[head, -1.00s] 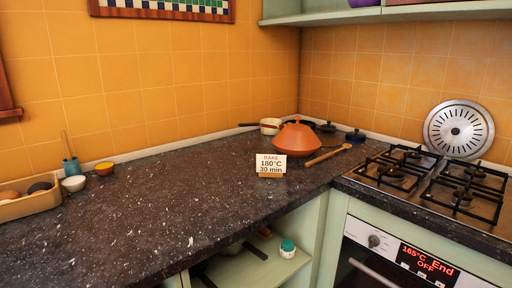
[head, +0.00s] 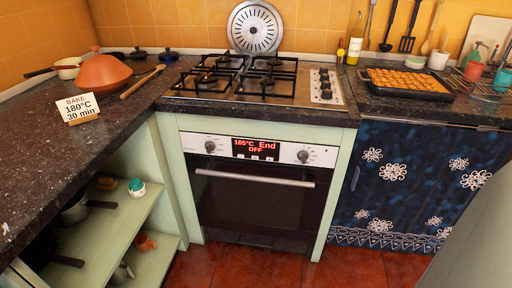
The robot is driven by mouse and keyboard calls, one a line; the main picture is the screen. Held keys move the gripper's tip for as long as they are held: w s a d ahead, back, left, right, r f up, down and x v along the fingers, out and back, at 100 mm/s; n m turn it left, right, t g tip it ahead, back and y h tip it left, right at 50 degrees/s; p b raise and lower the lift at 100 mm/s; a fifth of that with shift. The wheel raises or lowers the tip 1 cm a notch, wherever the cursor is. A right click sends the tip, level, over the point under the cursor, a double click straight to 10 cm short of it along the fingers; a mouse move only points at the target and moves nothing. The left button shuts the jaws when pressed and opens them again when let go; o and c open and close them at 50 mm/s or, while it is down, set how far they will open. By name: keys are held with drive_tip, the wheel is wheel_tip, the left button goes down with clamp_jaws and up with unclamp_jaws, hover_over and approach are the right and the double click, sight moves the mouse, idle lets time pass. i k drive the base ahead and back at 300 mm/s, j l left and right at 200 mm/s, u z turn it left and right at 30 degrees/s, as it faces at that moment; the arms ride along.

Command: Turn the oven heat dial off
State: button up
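The oven (head: 255,205) stands below the gas hob, with its door shut and a horizontal handle across the top. Its white control panel has a left dial (head: 210,147) and a right dial (head: 303,156). Between them a dark display (head: 255,148) reads "165°C End OFF" in red. Which of the two dials sets the heat I cannot tell for sure. My gripper is not in view, and nothing covers the dials.
The hob (head: 255,82) has several knobs at its right. A tray of orange pieces (head: 405,82) sits on the right counter. A card (head: 78,108) reads "BAKE 180°C 30 min" near an orange pot (head: 103,75). Open shelves (head: 125,215) flank the oven's left. Red floor tiles (head: 285,268) in front look clear.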

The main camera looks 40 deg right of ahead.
sight(302, 156)
drive_tip(key=z, duration=1.45)
drive_tip(key=j+z, duration=0.35)
drive_tip(key=k+z, duration=0.15)
drive_tip(key=z, duration=0.25)
